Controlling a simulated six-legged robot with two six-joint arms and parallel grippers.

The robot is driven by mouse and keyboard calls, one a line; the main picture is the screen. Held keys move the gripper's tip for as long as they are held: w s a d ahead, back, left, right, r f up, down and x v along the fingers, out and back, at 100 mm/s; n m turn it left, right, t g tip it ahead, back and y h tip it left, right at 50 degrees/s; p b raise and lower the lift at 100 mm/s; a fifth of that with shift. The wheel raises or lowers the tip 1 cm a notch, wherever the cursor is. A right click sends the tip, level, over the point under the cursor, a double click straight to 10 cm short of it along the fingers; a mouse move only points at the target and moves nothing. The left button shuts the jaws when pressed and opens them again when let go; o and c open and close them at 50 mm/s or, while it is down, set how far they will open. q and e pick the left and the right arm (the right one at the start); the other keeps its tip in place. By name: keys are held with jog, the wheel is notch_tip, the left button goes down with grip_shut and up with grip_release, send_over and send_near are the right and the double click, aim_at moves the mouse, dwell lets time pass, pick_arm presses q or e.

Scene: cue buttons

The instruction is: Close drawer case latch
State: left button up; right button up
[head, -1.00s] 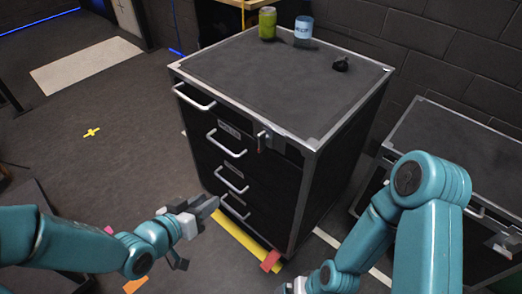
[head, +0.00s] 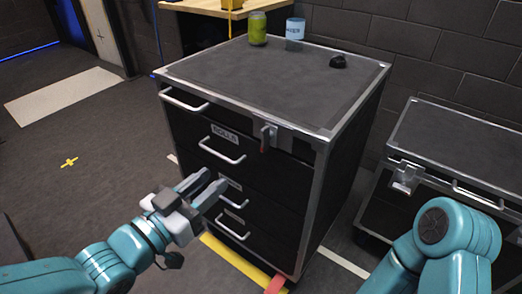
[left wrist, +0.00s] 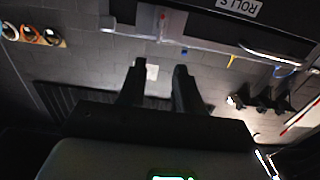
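The black drawer case (head: 335,170) with metal edges stands in the middle of the head view. Its latch (head: 267,136), a small metal piece with a red tip, is on the upper front, near the right corner. The latch hangs downward; I cannot tell whether it is engaged. My left gripper (head: 217,184) is in front of the lower drawers, below and left of the latch and apart from it. Its two fingers also show apart and empty in the left wrist view (left wrist: 158,88). My right arm is at lower right, with its gripper out of the picture.
A green can (head: 257,28), a blue-and-white can (head: 295,29) and a small black object (head: 338,61) stand on the case top. Drawer handles (head: 185,102) stick out in front. A second case (head: 455,150) stands at right. Floor at left is clear.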

aim_at(262, 140)
pick_arm(q)
jog(key=p+x, duration=0.3)
jog(key=x, duration=0.5)
jog(key=p+x, duration=0.3)
jog(key=x, duration=0.5)
jog(key=shift+w+d+f+p, duration=0.15)
jog(key=shift+f+p, duration=0.1)
jog(key=shift+p, duration=0.15)
grip_shut()
